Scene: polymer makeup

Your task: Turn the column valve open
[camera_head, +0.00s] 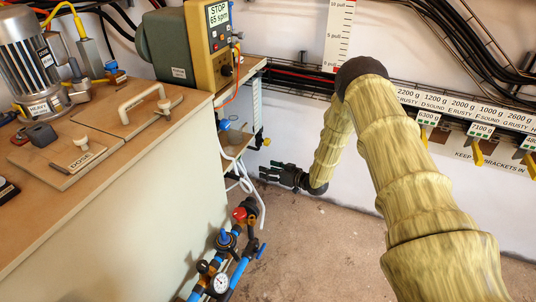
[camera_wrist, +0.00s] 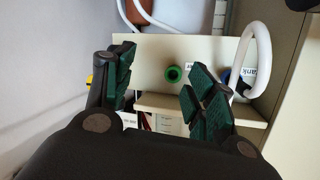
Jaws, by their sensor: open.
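My gripper (camera_head: 268,172) is open and empty at the end of my arm, pointing left toward the open end of the bench. In the wrist view its two green-padded fingers (camera_wrist: 161,85) stand wide apart. Between them, farther off, a round green knob (camera_wrist: 174,74) sits on a cream panel (camera_wrist: 150,55). A blue knob (camera_wrist: 235,78) with a label ending in "ank" is right of it, partly behind a white hose. The label by the green knob is mostly hidden by a finger, so I cannot tell which is the column valve. The gripper touches neither knob.
Pipework with a red valve handle (camera_head: 240,214), blue handles and a gauge (camera_head: 221,283) stands below the gripper, along the bench side. A white hose (camera_wrist: 258,50) loops near the panel. The bench (camera_head: 120,190) fills the left. The floor (camera_head: 320,250) is clear.

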